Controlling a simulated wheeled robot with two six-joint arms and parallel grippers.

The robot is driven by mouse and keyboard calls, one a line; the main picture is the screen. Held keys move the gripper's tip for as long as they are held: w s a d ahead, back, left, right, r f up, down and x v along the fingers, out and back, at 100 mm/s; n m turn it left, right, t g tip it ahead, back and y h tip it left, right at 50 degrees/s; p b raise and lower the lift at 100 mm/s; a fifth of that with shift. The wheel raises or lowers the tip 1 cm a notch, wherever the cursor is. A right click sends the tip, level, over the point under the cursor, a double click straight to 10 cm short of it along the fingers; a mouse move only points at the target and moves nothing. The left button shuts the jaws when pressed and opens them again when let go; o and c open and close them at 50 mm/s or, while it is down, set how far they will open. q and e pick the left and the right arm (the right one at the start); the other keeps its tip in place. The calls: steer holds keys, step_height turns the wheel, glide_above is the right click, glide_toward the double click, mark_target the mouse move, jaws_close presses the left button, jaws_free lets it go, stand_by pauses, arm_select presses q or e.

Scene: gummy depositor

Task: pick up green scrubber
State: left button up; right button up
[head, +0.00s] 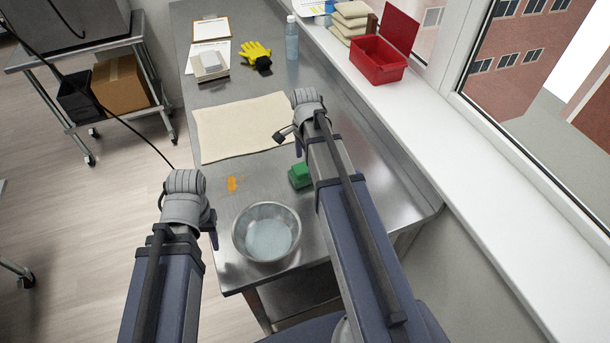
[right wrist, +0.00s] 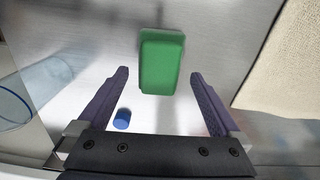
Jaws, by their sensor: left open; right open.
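The green scrubber (head: 300,174) is a small green block on the steel table, just right of the metal bowl's upper edge in the head view. In the right wrist view the scrubber (right wrist: 161,62) lies ahead of and between the open fingers of my right gripper (right wrist: 160,80), with nothing held. In the head view my right gripper (head: 298,148) is close above the scrubber, partly hidden by its own arm. My left gripper (head: 213,228) is left of the bowl, open; its fingers show only in part.
A metal bowl (head: 240,238) with liquid stands near the table's front. A beige cloth (head: 230,128) is spread behind. A small blue cylinder (right wrist: 122,119) shows by the right gripper's left finger. A window sill (head: 450,140) borders the table's right.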

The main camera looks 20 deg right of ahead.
mark_target(305, 167)
step_height(305, 167, down, 4)
steer(key=b, duration=0.3)
steer(key=shift+f+b, duration=0.25)
steer(key=shift+b, duration=0.15)
steer(key=shift+r, duration=0.1)
steer(key=c, duration=1.2)
steer(key=shift+r, duration=0.1)
step_height(305, 167, up, 10)
steer(key=p, duration=1)
